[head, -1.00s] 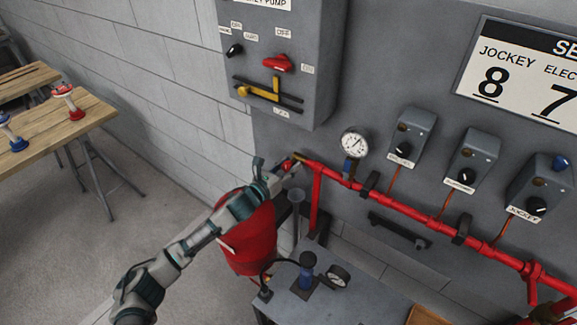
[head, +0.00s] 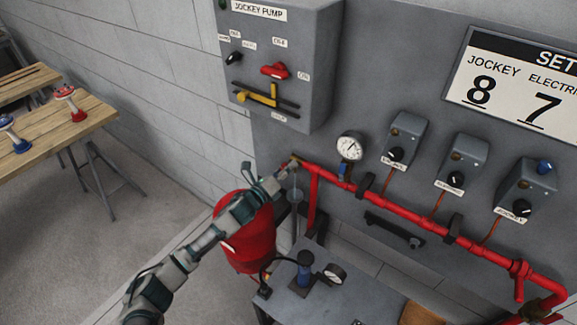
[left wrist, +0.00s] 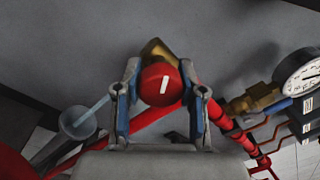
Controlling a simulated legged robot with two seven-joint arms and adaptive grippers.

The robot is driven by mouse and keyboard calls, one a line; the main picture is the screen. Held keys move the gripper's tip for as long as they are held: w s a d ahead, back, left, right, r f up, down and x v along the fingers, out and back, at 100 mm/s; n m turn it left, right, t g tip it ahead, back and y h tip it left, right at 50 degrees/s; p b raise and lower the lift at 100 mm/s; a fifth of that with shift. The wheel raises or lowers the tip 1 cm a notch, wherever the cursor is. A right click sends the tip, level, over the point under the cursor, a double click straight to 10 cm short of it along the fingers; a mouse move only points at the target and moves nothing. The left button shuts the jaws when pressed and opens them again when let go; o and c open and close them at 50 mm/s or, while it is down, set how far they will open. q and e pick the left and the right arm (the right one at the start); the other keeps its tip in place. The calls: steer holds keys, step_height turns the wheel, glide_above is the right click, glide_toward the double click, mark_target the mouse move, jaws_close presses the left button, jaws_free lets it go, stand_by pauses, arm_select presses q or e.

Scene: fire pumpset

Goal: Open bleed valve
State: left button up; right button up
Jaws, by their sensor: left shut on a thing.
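The bleed valve shows in the left wrist view as a round red knob (left wrist: 160,86) with a white mark, on a brass body (left wrist: 157,51). It sits at the left end of the red pipe (head: 345,184). My left gripper (left wrist: 160,92) has its two fingers on either side of the red knob and is shut on it. In the head view my left gripper (head: 285,174) reaches the pipe's left end, and the knob is mostly hidden by it. The white mark on the knob stands nearly upright in the left wrist view. My right gripper is not in view.
A pressure gauge (head: 349,146) stands just right of the valve. A grey funnel (left wrist: 78,122) is at left below it.

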arm_select(q)
steer(key=n+p, duration=0.1)
steer(key=n, duration=0.2)
steer(key=n+p, duration=0.1)
steer(key=n, duration=0.3)
steer(key=shift+w+a+f+t, duration=0.1)
steer(key=shift+a+t, duration=0.1)
steer(key=shift+t, duration=0.1)
steer(key=n+y+p, duration=0.1)
steer(key=n+p, duration=0.1)
steer(key=n, duration=0.3)
steer(key=shift+f+n, duration=0.15)
steer(key=shift+n, duration=0.25)
steer(key=n+p, duration=0.1)
steer(key=n, duration=0.2)
steer(key=n+p, duration=0.1)
steer(key=n, duration=0.2)
steer(key=shift+f+n+t+y, duration=0.2)
steer(key=shift+n+t+y, duration=0.1)
steer(key=shift+n, duration=0.1)
steer(key=shift+s+f+n+p, duration=0.15)
steer(key=shift+n+p, duration=0.8)
steer(key=shift+n, duration=1.75)
steer(key=o, duration=0.9)
steer(key=shift+o, duration=1.3)
steer(key=shift+r, duration=0.25)
steer(key=shift+r, duration=0.1)
